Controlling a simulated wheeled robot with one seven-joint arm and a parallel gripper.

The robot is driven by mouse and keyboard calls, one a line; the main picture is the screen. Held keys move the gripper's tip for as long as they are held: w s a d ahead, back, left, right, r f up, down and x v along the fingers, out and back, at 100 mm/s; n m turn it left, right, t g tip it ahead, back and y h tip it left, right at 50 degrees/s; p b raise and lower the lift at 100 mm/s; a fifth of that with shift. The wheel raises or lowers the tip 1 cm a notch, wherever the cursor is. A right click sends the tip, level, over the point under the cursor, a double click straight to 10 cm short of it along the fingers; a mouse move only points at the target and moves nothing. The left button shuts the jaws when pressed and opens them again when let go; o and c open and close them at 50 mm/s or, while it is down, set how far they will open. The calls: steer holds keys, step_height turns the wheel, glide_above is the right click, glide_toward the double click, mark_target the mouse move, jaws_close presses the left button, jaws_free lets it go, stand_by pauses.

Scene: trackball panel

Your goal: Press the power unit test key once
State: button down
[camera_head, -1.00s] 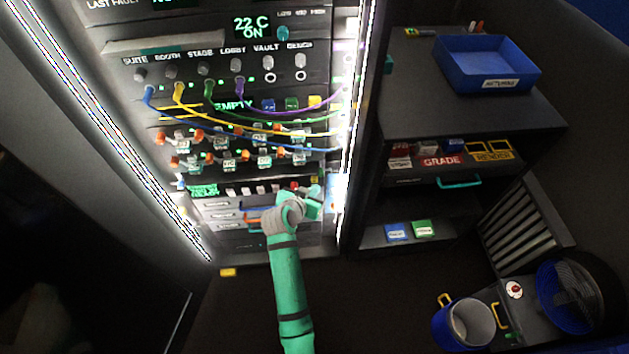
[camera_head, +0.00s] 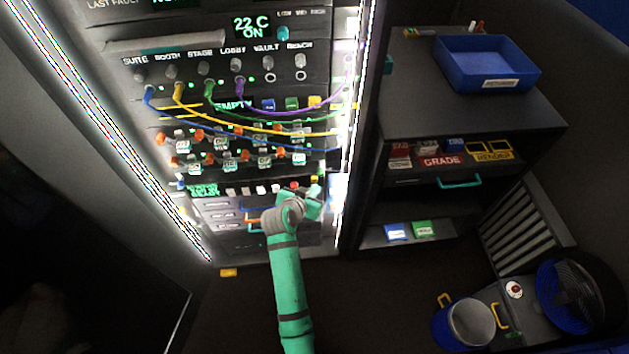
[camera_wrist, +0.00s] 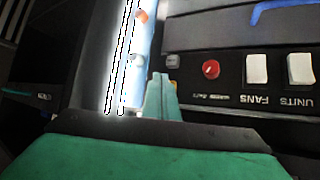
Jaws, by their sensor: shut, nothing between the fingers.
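The power unit is a dark panel with a green display (camera_head: 203,190) and a row of keys low in the rack. In the wrist view I see a round red button (camera_wrist: 210,69), a small grey key (camera_wrist: 172,60) beside it, and white rockers marked FANS (camera_wrist: 257,68) and UNITS (camera_wrist: 300,68), lettering upside down. The small labels by the red button and grey key are unreadable, so I cannot tell which is the test key. My gripper (camera_wrist: 161,78) is shut and empty, its tips close to the grey key; contact is unclear. In the head view my gripper (camera_head: 317,192) is at the row's right end.
A bright light strip (camera_wrist: 122,60) runs along the rack's edge close to my gripper. Above are patch cables (camera_head: 290,112) and rows of orange-knobbed switches (camera_head: 230,155). A shelf with a blue tray (camera_head: 487,64) stands to the right.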

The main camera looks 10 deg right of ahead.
steer(key=shift+w, duration=0.1)
steer(key=shift+w, duration=0.35)
steer(key=shift+w, duration=0.4)
stand_by(0.8)
steer(key=shift+s, duration=0.1)
stand_by(0.3)
steer(key=shift+s, duration=0.75)
steer(key=s, duration=0.5)
stand_by(1.0)
